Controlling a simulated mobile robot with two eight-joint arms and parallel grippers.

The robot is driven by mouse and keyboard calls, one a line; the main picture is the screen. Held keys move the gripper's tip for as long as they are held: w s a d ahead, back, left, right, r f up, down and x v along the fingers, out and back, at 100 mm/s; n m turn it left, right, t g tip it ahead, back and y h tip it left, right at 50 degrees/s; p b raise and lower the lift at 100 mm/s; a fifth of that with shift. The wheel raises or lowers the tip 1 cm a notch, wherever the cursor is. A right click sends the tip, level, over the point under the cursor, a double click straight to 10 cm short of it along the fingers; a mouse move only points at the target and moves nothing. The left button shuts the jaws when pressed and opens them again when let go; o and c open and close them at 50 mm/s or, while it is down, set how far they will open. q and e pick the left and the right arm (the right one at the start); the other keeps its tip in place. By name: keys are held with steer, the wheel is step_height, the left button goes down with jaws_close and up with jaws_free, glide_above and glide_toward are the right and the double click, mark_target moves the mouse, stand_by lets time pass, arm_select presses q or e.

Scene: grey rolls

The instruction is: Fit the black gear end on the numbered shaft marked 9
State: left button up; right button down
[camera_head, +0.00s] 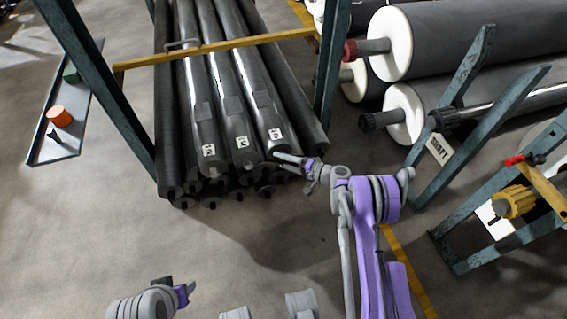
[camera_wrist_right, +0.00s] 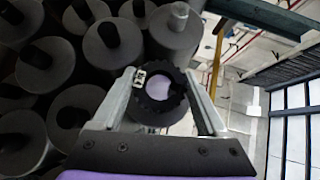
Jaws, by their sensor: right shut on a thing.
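In the head view, several dark grey shafts (camera_head: 225,85) lie in a bundle. Three near ends carry white number labels: left (camera_head: 208,150), middle (camera_head: 242,142) and right (camera_head: 275,133). I cannot read the digits surely. My right gripper (camera_head: 290,159) is at the front end of the right labelled shaft. In the right wrist view, its fingers (camera_wrist_right: 165,88) are shut on the black gear end (camera_wrist_right: 149,104), a toothed ring with a small white tag. A shaft end shows close behind the ring; I cannot tell whether they touch. Part of my left arm shows bottom left, its jaws unclear.
A yellow bar (camera_head: 220,46) crosses the bundle between teal posts (camera_head: 328,75). Large white-ended rollers (camera_head: 392,43) lie at the right, near a SHAFT sign (camera_head: 440,150) and a yellow gear (camera_head: 513,202). A tray (camera_head: 58,150) holds an orange piece. The front floor is clear.

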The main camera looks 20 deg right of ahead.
steer(key=shift+w, duration=0.5)
jaws_free()
steer(key=shift+s, duration=0.1)
steer(key=p+v, duration=0.1)
steer(key=v, duration=0.9)
steer(key=shift+s+d, duration=0.2)
steer(key=shift+d, duration=0.1)
steer(key=shift+r, duration=0.1)
